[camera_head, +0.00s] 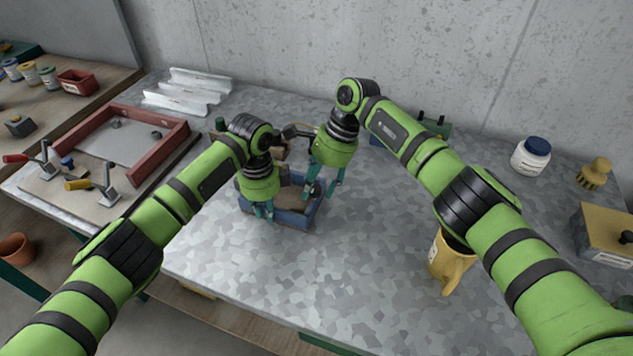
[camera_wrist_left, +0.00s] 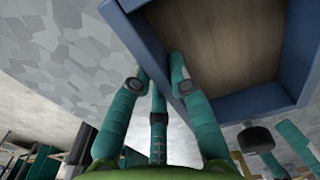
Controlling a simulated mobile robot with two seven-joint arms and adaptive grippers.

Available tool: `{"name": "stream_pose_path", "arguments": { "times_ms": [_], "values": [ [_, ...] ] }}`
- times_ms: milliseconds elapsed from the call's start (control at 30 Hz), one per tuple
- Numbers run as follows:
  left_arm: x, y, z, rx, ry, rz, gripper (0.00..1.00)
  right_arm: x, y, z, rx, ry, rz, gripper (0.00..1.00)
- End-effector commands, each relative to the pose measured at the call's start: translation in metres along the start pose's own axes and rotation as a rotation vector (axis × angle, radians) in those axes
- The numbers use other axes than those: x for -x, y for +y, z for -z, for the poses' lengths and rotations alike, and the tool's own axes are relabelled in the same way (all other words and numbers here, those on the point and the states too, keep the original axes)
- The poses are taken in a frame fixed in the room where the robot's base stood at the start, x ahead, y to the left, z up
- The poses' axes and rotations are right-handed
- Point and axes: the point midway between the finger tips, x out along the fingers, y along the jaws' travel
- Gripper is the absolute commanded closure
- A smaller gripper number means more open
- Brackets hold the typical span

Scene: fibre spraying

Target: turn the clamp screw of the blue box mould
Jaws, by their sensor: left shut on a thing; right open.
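The blue box mould (camera_head: 293,218) stands on the grey worktop near the middle, with a brown floor inside. Its blue wall also shows in the left wrist view (camera_wrist_left: 240,103). My left gripper (camera_head: 264,211) is shut on the mould's near left wall; in the left wrist view its fingertips (camera_wrist_left: 158,72) lie on either side of that wall. My right gripper (camera_head: 323,188) is open at the mould's right side. A dark knob (camera_wrist_left: 255,137) shows beside the mould in the left wrist view, close to teal fingers; I cannot tell whether it is the clamp screw.
A red frame (camera_head: 160,170) with toggle clamps lies left. White angled strips (camera_head: 188,92) lie at the back. A yellow mug (camera_head: 449,262), a white jar (camera_head: 531,157), a yellow brush (camera_head: 594,174) and a yellow box (camera_head: 604,236) stand right. The front middle worktop is clear.

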Motion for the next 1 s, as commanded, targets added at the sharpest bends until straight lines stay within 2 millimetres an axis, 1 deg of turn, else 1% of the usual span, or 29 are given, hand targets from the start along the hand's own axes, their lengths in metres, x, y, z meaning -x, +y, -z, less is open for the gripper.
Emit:
{"name": "stream_pose_path", "arguments": {
  "times_ms": [100,167,200,233,300,667,867,1000],
  "values": [
    [0.0,0.0001,-0.0003,0.0,-0.001,0.0,1.0,0.0,0.0001,0.0,0.0,0.0,0.0,0.44],
    [0.0,0.0001,-0.0003,0.0,-0.001,0.0,1.0,0.0001,0.0001,0.0,0.0,0.0,0.0,0.68],
    [0.0,0.0001,-0.0003,0.0,-0.001,0.0,1.0,0.0001,0.0001,0.0,0.0,0.0,-0.001,0.84],
    [0.0,0.0001,-0.0003,0.0,-0.001,0.0,1.0,0.0001,0.0001,-0.0001,0.0,-0.001,0.0,0.96],
    [-0.0001,0.0001,0.0,0.0,0.0,0.0,1.0,0.0002,0.0,-0.0006,0.0,-0.001,0.0,0.98],
    [0.0,-0.0003,0.0012,-0.002,0.001,0.001,1.0,0.0012,-0.0006,-0.0017,-0.037,-0.002,0.019,0.98],
    [-0.0001,-0.0004,0.002,-0.004,0.002,0.001,1.0,0.0014,-0.0002,-0.0027,-0.136,-0.004,0.064,0.98],
    [-0.0001,-0.0004,0.0026,-0.005,0.003,0.001,1.0,0.002,0.0002,-0.003,-0.242,-0.005,0.11,0.98]
  ]
}}
